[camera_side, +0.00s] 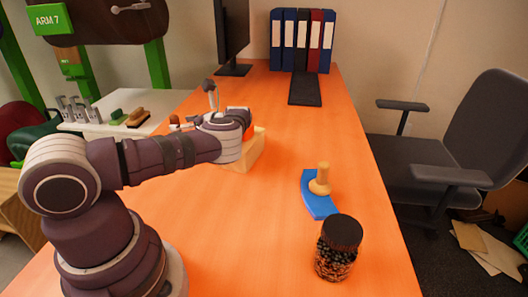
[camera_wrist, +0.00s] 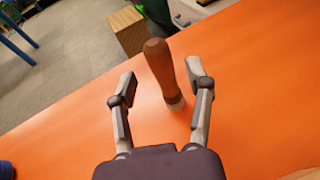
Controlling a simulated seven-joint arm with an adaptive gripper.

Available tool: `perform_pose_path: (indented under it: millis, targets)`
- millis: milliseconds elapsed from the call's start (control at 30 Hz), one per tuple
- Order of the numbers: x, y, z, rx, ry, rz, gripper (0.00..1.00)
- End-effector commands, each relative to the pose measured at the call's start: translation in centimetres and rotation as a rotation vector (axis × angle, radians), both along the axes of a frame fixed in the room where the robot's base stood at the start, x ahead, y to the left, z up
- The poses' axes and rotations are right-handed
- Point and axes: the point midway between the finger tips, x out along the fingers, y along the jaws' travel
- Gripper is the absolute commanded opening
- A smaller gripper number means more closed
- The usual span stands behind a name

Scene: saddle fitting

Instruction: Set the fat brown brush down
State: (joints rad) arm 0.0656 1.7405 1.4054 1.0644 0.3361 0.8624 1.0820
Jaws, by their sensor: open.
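The fat brown brush (camera_wrist: 160,70) is in the wrist view, its rounded brown handle up and its paler lower end at the orange desk. It leans slightly in that picture. My gripper (camera_wrist: 162,80) is open, with one finger on each side of the brush and a visible gap on both sides. In the side view my gripper (camera_side: 240,118) is low over the desk's left edge, beside a wooden block (camera_side: 252,150).
A blue curved piece (camera_side: 316,200) with a wooden knob (camera_side: 321,180) and a dark-lidded jar (camera_side: 337,250) stand nearer. Binders (camera_side: 302,40) and a monitor (camera_side: 232,35) are at the back.

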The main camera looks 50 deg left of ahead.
Motion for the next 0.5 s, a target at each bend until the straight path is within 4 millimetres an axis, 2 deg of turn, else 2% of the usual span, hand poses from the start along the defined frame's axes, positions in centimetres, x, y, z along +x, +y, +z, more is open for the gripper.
perform_pose_path:
  millis: [100, 200, 400, 500]
  targets:
    - [1.4, -3.0, 1.0, -0.002, -0.004, -0.006, 0.52]
    - [2.2, -5.1, 1.7, -0.001, -0.002, -0.006, 0.52]
    - [2.9, -7.2, 2.4, -0.005, -0.009, 0.003, 0.52]
    - [2.2, -7.5, 2.7, -0.054, -0.114, 0.075, 0.52]
